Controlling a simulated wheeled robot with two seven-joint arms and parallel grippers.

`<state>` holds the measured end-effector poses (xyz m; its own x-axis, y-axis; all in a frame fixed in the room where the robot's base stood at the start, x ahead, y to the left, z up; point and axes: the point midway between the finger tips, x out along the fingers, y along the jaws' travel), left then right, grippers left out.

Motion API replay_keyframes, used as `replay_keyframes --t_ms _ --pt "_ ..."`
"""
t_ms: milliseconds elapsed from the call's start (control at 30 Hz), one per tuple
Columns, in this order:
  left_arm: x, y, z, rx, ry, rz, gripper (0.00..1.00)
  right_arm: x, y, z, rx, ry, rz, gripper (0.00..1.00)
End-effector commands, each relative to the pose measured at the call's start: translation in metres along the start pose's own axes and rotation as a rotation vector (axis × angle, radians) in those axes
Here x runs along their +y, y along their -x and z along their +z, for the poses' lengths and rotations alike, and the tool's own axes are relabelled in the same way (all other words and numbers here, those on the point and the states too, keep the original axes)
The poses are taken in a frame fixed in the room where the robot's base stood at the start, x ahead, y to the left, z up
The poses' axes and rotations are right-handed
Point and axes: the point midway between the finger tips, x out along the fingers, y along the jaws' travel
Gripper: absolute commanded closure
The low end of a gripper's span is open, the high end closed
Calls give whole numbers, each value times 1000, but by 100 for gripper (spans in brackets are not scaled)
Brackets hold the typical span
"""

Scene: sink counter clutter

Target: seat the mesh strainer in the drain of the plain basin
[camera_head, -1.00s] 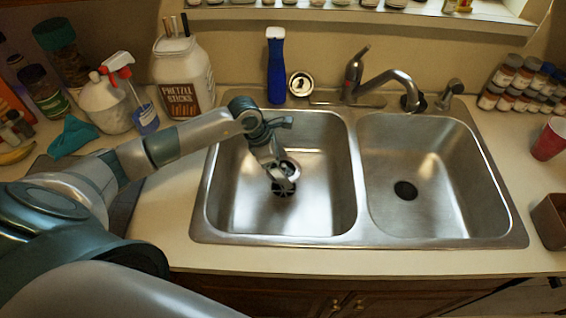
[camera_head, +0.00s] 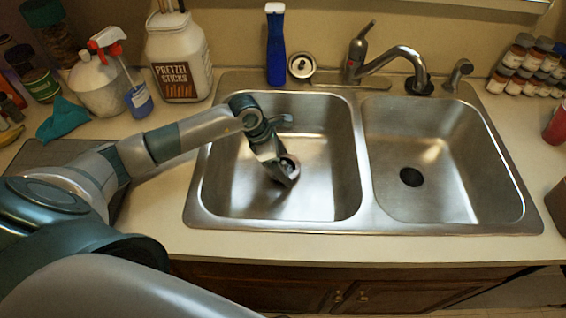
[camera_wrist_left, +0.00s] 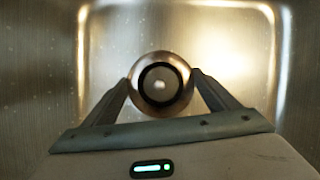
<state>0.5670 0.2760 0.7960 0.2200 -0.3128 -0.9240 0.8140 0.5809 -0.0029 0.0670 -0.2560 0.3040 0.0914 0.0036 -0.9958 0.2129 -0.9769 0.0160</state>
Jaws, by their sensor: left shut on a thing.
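My left gripper (camera_head: 287,172) is low inside the left basin (camera_head: 235,197), pointing down. It is shut on the mesh strainer, whose round metal rim and dark ring (camera_wrist_left: 161,84) show between the two fingers in the left wrist view. In the head view only a little of the strainer's rim shows at the fingertips. The left basin's drain is hidden behind the gripper and strainer. I cannot tell whether the strainer touches the drain. My right gripper is out of view.
The right basin (camera_head: 450,200) is empty, with an open dark drain (camera_head: 411,177). The faucet (camera_head: 390,58) stands behind the divider.

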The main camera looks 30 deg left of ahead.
Motion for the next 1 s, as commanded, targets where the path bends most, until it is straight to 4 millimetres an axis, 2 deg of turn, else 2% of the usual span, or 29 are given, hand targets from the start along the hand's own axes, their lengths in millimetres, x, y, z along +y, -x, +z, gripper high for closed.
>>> replay_keyframes --t_ms 1000 --pt "0 -11 -5 0 0 0 41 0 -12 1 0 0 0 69"
